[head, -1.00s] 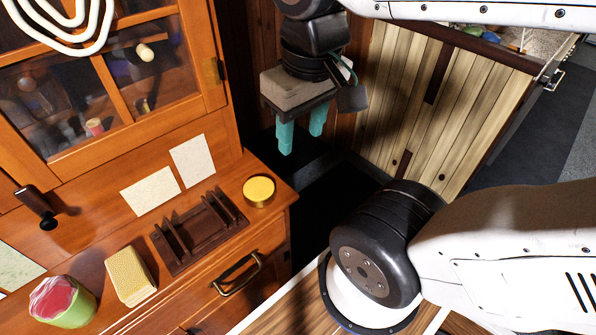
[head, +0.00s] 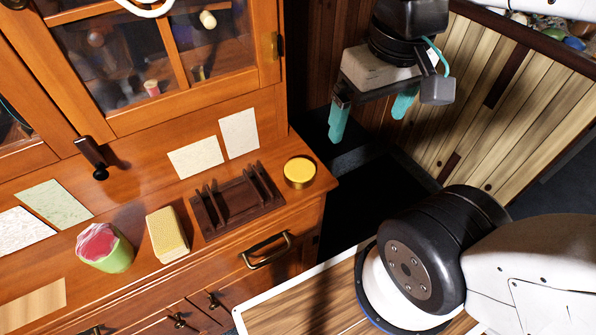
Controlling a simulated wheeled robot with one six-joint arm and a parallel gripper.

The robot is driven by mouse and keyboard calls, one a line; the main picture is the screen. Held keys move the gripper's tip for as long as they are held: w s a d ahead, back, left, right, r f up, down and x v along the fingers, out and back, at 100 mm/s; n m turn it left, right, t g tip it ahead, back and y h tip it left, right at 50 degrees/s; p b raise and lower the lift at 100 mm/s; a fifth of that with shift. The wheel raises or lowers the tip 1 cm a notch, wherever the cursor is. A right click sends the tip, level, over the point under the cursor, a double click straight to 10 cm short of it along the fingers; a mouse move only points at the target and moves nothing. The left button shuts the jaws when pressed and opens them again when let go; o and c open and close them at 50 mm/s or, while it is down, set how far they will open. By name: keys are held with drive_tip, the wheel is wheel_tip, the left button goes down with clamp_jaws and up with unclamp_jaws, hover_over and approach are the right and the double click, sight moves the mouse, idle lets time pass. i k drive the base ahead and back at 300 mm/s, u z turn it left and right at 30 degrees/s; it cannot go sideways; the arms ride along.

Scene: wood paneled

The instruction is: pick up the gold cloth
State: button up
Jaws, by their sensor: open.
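A pale gold, textured, block-shaped piece (head: 167,235) stands on the wooden counter, left of a dark rack. It is the likeliest gold cloth, though it could also pass for a sponge. My gripper (head: 367,127) has two teal fingers, spread apart and empty, pointing down. It hangs over the dark gap to the right of the cabinet, well away from the gold piece and up and to the right of it in the picture.
A green cup with pink contents (head: 117,262) stands close left of the gold piece. The dark slotted rack (head: 236,203) and a round yellow-topped tin (head: 300,172) are to its right. Paper sheets lie behind. A glass-fronted cupboard (head: 150,60) rises at the back.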

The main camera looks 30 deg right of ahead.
sight(169, 237)
drive_tip(key=u, duration=2.95)
drive_tip(key=k, duration=1)
drive_tip(key=z, duration=1.3)
drive_tip(key=i, duration=0.5)
drive_tip(key=z, duration=0.05)
